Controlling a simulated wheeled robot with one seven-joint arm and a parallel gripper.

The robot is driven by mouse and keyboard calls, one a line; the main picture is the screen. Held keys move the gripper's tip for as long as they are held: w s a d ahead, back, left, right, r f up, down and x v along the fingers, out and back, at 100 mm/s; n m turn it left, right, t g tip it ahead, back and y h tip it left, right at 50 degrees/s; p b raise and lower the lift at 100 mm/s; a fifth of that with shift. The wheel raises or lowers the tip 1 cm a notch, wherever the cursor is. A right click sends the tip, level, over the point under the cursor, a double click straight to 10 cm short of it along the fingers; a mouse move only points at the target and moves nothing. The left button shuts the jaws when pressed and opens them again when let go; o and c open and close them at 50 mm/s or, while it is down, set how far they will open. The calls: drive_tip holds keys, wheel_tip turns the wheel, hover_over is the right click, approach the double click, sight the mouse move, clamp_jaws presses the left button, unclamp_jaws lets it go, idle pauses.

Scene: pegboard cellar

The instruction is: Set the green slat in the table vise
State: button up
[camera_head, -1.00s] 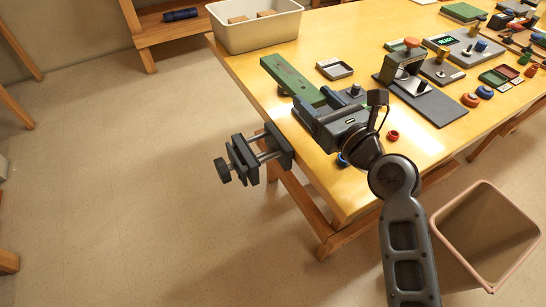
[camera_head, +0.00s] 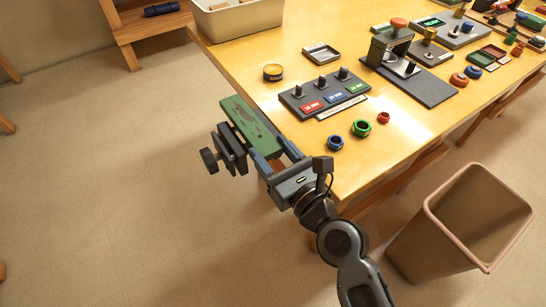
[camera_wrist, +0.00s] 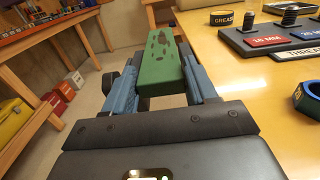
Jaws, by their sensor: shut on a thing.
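The green slat (camera_head: 250,127) is long and flat with dark marks on its face. My gripper (camera_head: 274,157) is shut on its near end, with a blue finger on each side. In the wrist view the slat (camera_wrist: 163,62) points straight ahead from my gripper (camera_wrist: 162,88). The dark table vise (camera_head: 229,150) is at the table's left edge, its screw and knob sticking out left. The slat lies across the vise in the head view and hides its inner jaw. I cannot tell whether the slat is between the jaws or above them.
A panel with knobs and coloured labels (camera_head: 323,96), a round tin (camera_head: 273,72) and coloured rings (camera_head: 361,128) lie on the table (camera_head: 240,60). A bin (camera_head: 455,220) stands on the floor at right. The floor left of the vise is clear.

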drive_tip(key=shift+f, duration=0.15)
drive_tip(key=shift+f, duration=0.1)
drive_tip(key=shift+f+b, duration=0.3)
drive_tip(key=shift+f, duration=0.15)
drive_tip(key=o, duration=1.1)
drive_tip(key=shift+r+p, duration=0.5)
drive_tip(key=shift+r, duration=0.1)
drive_tip(key=b+v, duration=0.2)
drive_tip(key=v, duration=1)
